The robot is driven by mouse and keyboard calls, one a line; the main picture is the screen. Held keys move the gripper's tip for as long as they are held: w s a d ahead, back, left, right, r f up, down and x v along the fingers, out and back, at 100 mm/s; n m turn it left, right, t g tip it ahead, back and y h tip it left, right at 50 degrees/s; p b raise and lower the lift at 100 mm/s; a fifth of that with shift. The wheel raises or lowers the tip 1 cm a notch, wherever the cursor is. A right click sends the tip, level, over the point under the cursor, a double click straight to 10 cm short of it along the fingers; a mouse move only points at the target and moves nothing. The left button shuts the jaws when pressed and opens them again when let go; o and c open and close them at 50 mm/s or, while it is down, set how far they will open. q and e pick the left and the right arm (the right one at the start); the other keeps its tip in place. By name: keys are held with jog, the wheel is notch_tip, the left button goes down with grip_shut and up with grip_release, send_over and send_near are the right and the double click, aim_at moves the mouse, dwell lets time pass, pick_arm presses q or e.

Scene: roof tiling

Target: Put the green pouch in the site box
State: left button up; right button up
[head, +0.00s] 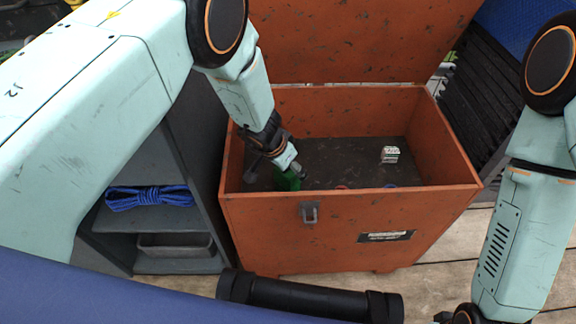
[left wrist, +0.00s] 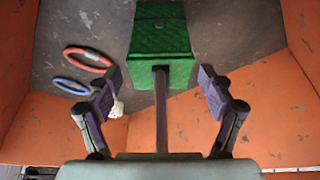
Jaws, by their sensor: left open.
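The green pouch (head: 288,180) is inside the open orange site box (head: 270,233), near its left front corner, partly hidden by my left gripper and the front wall. My left gripper (head: 282,170) reaches down into the box just above the pouch. In the left wrist view the pouch (left wrist: 160,45) lies straight ahead of the left gripper (left wrist: 158,82), whose side fingers stand apart on either side. No finger is closed on it. I cannot tell whether it rests on the floor. Of my right gripper, only a dark part shows at the bottom edge.
A red ring (left wrist: 88,57), a blue ring (left wrist: 72,86) and a small white item (head: 390,154) are also in the box. The raised lid (head: 360,40) stands behind. A shelf with blue rope (head: 150,198) is at left; a black roll (head: 310,298) lies in front.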

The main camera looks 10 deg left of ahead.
pick_arm(q)
jog(key=shift+r+p, duration=0.25)
jog(key=shift+p, duration=0.05)
jog(key=p+v, duration=0.1)
jog(key=v, duration=1.1)
jog(key=shift+d, duration=0.15)
dwell(0.9)
